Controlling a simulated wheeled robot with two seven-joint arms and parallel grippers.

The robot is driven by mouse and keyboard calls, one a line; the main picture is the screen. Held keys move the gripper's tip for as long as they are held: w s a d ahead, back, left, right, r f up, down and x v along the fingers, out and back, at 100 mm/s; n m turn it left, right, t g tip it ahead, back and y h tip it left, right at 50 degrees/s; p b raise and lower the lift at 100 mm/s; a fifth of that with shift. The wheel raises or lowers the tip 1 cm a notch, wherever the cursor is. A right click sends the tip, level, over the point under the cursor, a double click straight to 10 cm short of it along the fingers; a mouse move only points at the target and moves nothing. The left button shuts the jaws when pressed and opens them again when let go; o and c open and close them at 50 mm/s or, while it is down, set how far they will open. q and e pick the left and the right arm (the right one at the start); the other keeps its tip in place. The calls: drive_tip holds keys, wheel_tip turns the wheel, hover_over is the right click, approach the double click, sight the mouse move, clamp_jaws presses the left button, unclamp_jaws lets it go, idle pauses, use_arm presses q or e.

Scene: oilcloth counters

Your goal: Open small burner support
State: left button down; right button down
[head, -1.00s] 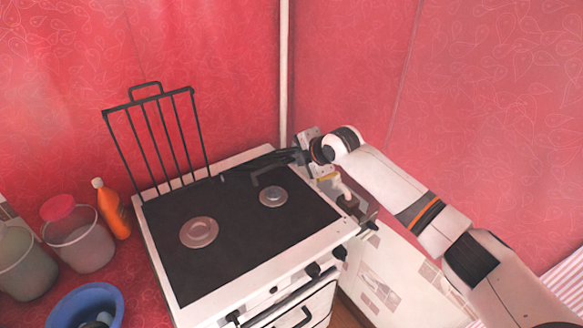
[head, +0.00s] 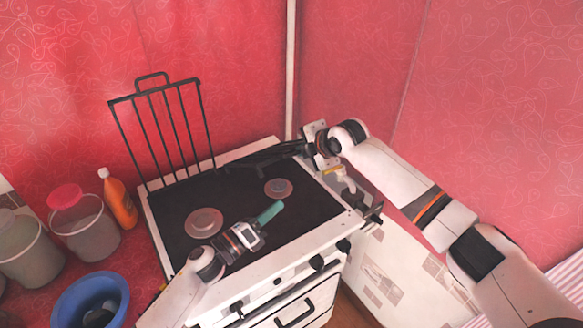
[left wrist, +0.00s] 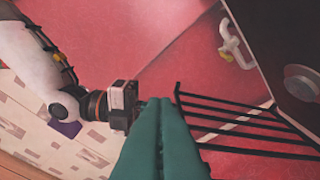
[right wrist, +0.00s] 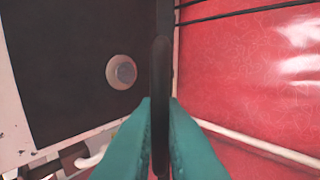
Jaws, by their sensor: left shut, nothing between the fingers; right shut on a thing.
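The small burner support is a black wire rack (head: 262,160), seen nearly edge-on at the back of the stove in the head view. Its bars (left wrist: 245,130) stand out from the stove top in the left wrist view, so it is raised; its exact angle is unclear. My right gripper (head: 306,150) is shut on its dark bar, which shows between the teal fingers in the right wrist view (right wrist: 160,100). The small burner (head: 278,187) is uncovered. My left gripper (head: 277,208) is shut and empty above the stove front, its teal fingers together in the left wrist view (left wrist: 157,110).
The large burner support (head: 160,120) stands upright at the back left, behind the large burner (head: 204,223). An orange bottle (head: 118,203), a red-lidded container (head: 82,228) and a blue bowl (head: 90,300) stand left of the stove. A tap (head: 337,172) is at the right.

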use_arm(q)
drive_tip(key=w+d+r, duration=0.4)
drive_tip(key=w+r, duration=0.1)
drive_tip(key=w, duration=0.5)
drive_tip(key=shift+w+t, duration=0.15)
drive_tip(key=shift+t, duration=0.15)
drive_tip(key=shift+d, duration=0.1)
